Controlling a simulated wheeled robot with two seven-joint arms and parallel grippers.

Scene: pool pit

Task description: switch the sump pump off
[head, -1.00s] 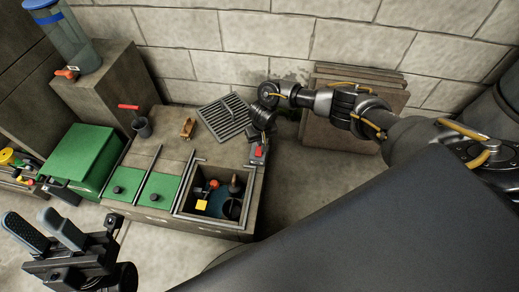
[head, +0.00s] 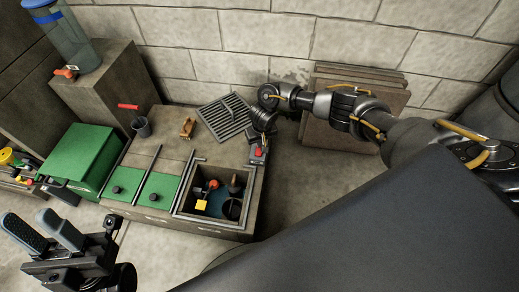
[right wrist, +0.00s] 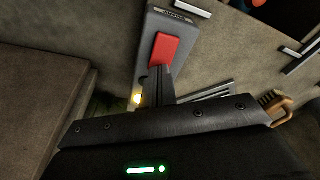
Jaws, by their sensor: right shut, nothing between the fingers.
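The pump's switch box (head: 257,156) is a grey box at the right rim of the pit bench, with a red rocker (right wrist: 165,48) on its face. In the head view my arm partly hides this spot. My left gripper (head: 42,228) is open and empty at the lower left, away from the bench.
The open pit (head: 218,228) holds a yellow block, a red-tipped part and dark round things. Green lids (head: 158,187) lie beside it. A grate (head: 223,116), a brush (head: 187,127) and a grey cup (head: 142,128) are on the bench. Boards (head: 345,145) lean on the wall.

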